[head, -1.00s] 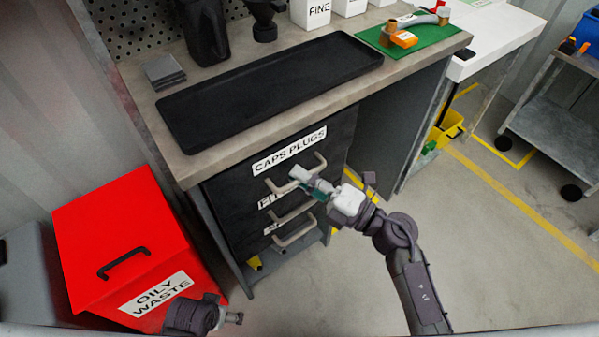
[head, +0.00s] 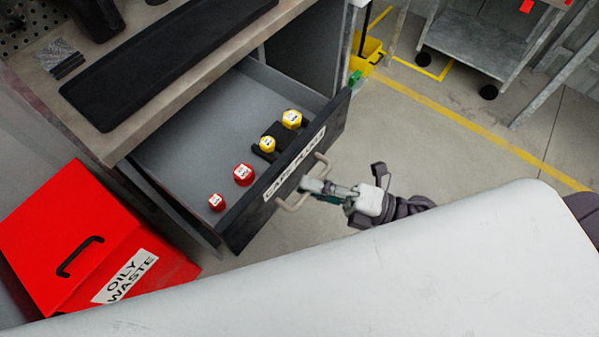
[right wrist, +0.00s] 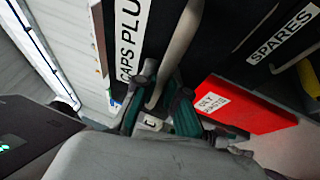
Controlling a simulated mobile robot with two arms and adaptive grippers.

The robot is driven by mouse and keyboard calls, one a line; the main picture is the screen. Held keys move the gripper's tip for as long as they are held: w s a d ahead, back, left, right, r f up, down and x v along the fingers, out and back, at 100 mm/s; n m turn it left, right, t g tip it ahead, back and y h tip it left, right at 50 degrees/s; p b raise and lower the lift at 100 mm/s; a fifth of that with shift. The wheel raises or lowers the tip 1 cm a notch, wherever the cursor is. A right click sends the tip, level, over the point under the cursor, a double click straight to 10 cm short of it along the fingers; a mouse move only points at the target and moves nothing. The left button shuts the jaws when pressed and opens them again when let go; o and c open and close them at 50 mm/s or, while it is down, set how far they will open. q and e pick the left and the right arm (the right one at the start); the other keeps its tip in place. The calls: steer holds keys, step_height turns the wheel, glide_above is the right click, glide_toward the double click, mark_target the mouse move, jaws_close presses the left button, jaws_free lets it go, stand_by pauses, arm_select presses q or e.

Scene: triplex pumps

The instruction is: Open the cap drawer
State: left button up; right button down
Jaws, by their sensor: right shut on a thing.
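The cap drawer (head: 232,222), labelled CAPS PLUGS, stands pulled far out from under the workbench in the head view. Its grey inside shows two red caps (head: 243,174) and two yellow caps (head: 291,119) with black pieces near them. My right gripper (head: 309,184) is shut on the pale bar handle (head: 322,166) on the drawer's front. In the right wrist view the fingers (right wrist: 159,98) sit around the handle (right wrist: 181,45), beside the CAPS PLUGS label (right wrist: 130,38). My left gripper does not show in the head view.
A red OILY WASTE bin (head: 60,215) stands left of the drawer. A black tray (head: 150,65) lies on the workbench (head: 100,140). A grey cart (head: 480,50) and yellow floor lines are at the back right. Floor right of the drawer is clear.

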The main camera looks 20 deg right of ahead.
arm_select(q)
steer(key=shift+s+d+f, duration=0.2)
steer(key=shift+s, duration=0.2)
arm_select(e)
steer(key=shift+s+d, duration=0.5)
steer(key=shift+s, duration=0.15)
steer(key=c, duration=1.2)
jaws_free()
steer(key=v, duration=1.2)
